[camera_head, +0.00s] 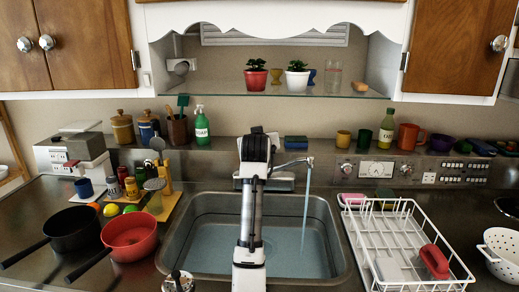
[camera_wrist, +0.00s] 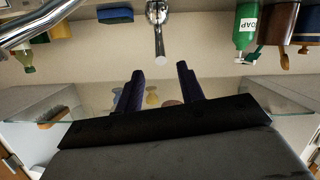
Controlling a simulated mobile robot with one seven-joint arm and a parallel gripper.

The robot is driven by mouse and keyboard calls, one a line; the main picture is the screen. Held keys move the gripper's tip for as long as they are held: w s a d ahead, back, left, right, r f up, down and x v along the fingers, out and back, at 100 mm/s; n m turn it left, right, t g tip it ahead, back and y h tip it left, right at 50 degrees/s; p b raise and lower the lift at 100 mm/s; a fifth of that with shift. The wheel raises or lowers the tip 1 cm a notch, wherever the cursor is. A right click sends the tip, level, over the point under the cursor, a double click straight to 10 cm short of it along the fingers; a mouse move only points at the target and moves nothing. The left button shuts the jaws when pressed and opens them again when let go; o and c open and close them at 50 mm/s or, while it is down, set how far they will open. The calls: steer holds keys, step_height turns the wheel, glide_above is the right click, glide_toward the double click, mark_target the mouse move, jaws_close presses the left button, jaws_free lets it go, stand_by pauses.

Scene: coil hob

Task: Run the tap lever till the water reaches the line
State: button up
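The sink (camera_head: 342,250) holds bluish water (camera_head: 225,245) over its floor. A thin stream (camera_head: 305,205) runs from the chrome tap spout (camera_head: 308,161) into it. My arm hides the middle of the sink and much of the tap body. My gripper (camera_head: 257,133) is at the tap, above the back rim. In the wrist view, which looks upside down, its two dark fingers (camera_wrist: 160,68) are apart with nothing between them. A chrome lever (camera_wrist: 159,42) lies just beyond the fingertips, in line with the gap; no contact shows.
A green soap bottle (camera_head: 202,125) stands on the back ledge left of my arm. A blue sponge (camera_head: 296,142) lies near the tap. A white dish rack (camera_head: 405,245) stands right of the sink. Pans (camera_head: 130,235) stand left. A glass shelf (camera_head: 270,91) is above.

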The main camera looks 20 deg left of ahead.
steer(key=b+v, duration=0.1)
steer(key=v, duration=0.4)
steer(key=shift+s+d, duration=0.1)
steer(key=shift+s, duration=0.25)
